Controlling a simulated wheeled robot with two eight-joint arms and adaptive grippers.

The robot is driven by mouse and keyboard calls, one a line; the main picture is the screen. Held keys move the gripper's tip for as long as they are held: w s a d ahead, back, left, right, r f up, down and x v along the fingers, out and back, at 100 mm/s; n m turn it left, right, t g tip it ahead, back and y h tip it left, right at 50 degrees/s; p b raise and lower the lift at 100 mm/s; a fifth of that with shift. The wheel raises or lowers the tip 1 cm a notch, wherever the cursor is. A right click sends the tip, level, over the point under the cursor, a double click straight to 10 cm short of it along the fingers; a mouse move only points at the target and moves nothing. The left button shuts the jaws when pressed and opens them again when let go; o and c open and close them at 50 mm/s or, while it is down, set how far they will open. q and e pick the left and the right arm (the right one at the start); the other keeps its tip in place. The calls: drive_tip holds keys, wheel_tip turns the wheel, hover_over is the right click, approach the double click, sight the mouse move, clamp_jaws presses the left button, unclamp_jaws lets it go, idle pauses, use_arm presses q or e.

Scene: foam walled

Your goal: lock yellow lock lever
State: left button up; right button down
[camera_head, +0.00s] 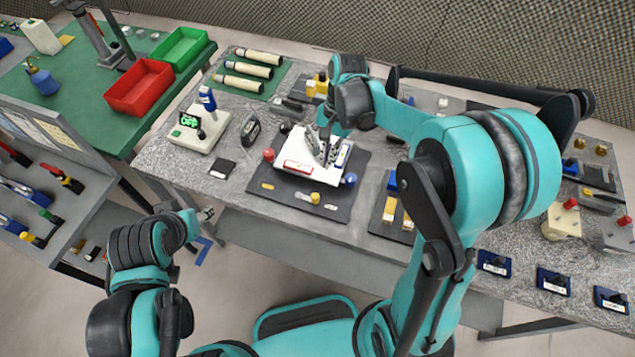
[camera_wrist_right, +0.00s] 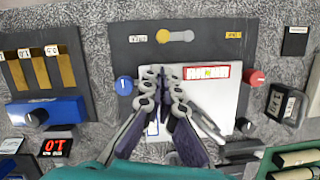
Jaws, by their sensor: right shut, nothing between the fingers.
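The yellow lock lever (camera_head: 315,198) is a small yellow knob with a pale bar, near the front edge of a dark board (camera_head: 338,211). In the right wrist view the lever (camera_wrist_right: 162,36) lies flat near the board's top edge, between a white label and a yellow one. My right gripper (camera_head: 325,160) points down over the white block (camera_head: 297,181) on that board. In the wrist view its fingertips (camera_wrist_right: 163,72) are together and empty, a little below the lever and apart from it in the picture. My left gripper (camera_head: 206,214) is off the table's front edge; its fingers are too small to read.
A red knob (camera_head: 268,155) and a blue knob (camera_head: 349,180) flank the white block. A board with yellow bars (camera_head: 389,209) stands to the right, a device with a green display (camera_head: 190,121) to the left. Red (camera_head: 140,87) and green (camera_head: 180,48) bins sit on the green table.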

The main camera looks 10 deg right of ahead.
idle(0.3)
drive_tip(key=b, duration=0.3)
approach(307, 196)
drive_tip(key=f, duration=0.1)
drive_tip(key=s+d+f, duration=0.1)
drive_tip(key=f, duration=0.1)
drive_tip(key=d+f, duration=0.1)
drive_tip(key=f, duration=0.1)
drive_tip(key=shift+s+d+f, duration=0.1)
drive_tip(key=shift+s+d, duration=0.15)
use_arm(q)
wheel_tip(307, 196, down, 3)
drive_tip(key=shift+f, duration=0.1)
drive_tip(key=shift+w+d, duration=0.1)
drive_tip(key=shift+d, duration=0.4)
use_arm(e)
drive_tip(key=shift+s+m, duration=0.2)
drive_tip(key=shift+m, duration=0.2)
